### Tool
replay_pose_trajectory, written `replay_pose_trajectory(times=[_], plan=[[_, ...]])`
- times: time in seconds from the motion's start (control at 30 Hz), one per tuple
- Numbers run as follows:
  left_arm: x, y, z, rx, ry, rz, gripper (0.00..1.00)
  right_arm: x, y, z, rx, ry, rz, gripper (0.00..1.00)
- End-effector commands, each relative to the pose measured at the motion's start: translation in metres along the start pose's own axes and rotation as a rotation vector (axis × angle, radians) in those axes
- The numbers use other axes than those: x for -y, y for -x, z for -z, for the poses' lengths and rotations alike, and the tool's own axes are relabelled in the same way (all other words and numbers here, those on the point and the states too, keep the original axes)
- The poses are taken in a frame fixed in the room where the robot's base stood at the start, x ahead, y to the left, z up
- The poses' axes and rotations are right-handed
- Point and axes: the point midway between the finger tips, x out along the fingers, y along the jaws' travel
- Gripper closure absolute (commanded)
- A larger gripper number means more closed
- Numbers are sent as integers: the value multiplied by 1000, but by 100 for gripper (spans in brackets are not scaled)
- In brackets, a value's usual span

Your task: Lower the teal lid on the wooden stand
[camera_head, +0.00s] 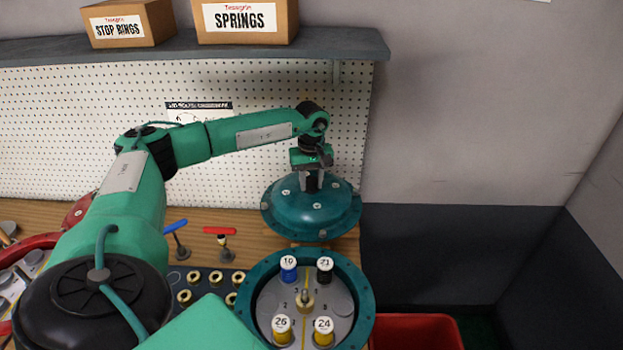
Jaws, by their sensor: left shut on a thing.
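The teal lid (290,211) is a round dome with bolts around its rim, in the upper middle of the head view. My left gripper (312,183) is shut on the knob at the top of the lid and points down. The wooden stand (299,242) shows only as a small strip under the lid's near edge; the lid hides the rest. I cannot tell whether the lid touches the stand. My right gripper is not in view.
The open teal housing (368,300) stands in front of the lid, with several numbered spools inside. Brass rings (216,277), a blue-handled tool (176,227) and a red-handled tool (219,231) are to the left. A red bin (425,330) is at lower right.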

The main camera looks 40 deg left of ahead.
Motion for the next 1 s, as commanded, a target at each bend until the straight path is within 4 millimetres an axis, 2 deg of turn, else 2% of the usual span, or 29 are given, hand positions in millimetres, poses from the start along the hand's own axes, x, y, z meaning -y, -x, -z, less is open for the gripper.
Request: replay_pose_trajectory(times=[0.9,1.0], plan=[[-1,-52,1,-1,1,-4,100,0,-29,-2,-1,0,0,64],[-1,-51,1,-2,1,-5,100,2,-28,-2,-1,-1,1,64]])
